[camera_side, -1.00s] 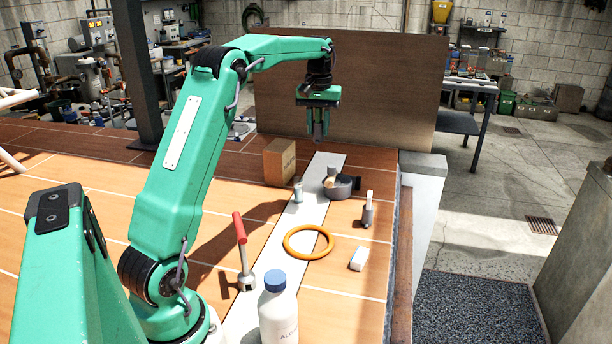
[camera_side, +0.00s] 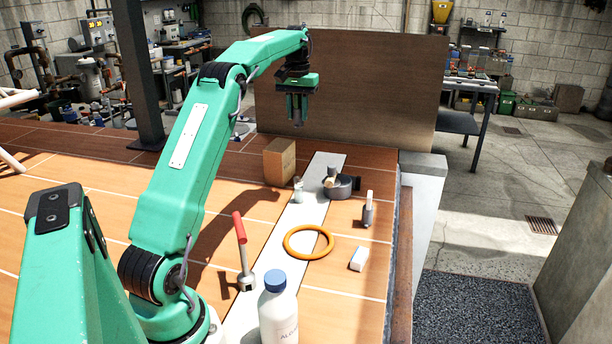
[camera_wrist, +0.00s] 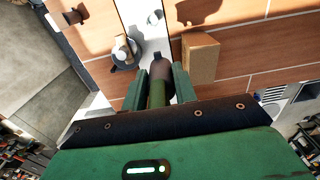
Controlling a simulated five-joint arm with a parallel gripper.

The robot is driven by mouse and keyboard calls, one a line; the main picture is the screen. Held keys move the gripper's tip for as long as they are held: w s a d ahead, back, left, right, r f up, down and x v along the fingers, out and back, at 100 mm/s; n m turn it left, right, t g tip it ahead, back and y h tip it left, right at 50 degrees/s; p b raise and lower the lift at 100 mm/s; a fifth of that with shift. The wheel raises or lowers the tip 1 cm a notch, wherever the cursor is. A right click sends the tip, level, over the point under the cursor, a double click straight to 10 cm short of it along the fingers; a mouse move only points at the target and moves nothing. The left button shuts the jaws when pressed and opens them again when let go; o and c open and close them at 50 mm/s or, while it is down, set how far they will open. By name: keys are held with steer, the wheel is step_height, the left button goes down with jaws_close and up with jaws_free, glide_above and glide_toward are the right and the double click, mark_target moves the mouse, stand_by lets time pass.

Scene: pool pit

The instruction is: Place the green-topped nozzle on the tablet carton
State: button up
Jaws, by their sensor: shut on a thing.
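My gripper (camera_side: 298,108) is shut on the green-topped nozzle, high above the deck. In the wrist view the nozzle (camera_wrist: 158,92) sits between the two fingers (camera_wrist: 160,88), with a green part near the palm and a dark grey end pointing away. In the side view the fingers mostly hide it. The brown tablet carton (camera_side: 279,162) stands upright on the deck, below and slightly left of my gripper in the side view. In the wrist view the carton (camera_wrist: 201,60) lies just right of the fingers, with its top bare.
A small grey fitting (camera_side: 298,190) and a dark round part with a tan piece (camera_side: 342,186) stand near the carton. An orange ring (camera_side: 308,242), white block (camera_side: 358,258), red-handled tool (camera_side: 241,245) and white bottle (camera_side: 278,312) are nearer. A brown panel (camera_side: 350,90) rises behind.

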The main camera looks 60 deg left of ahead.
steer(key=s+a+f, duration=0.1)
steer(key=a+f, duration=0.1)
steer(key=a, duration=0.1)
steer(key=s+a+f, duration=0.1)
steer(key=a+f, duration=0.1)
steer(key=a, duration=0.1)
steer(key=a+f, duration=0.2)
steer(key=a, duration=0.2)
steer(key=shift+s+f, duration=0.1)
steer(key=shift+s, duration=0.3)
steer(key=shift+f, duration=2)
steer(key=shift+f, duration=0.1)
steer(key=o, duration=1.1)
steer(key=shift+c, duration=0.2)
step_height(320, 180, up, 8)
steer(key=shift+f, duration=0.2)
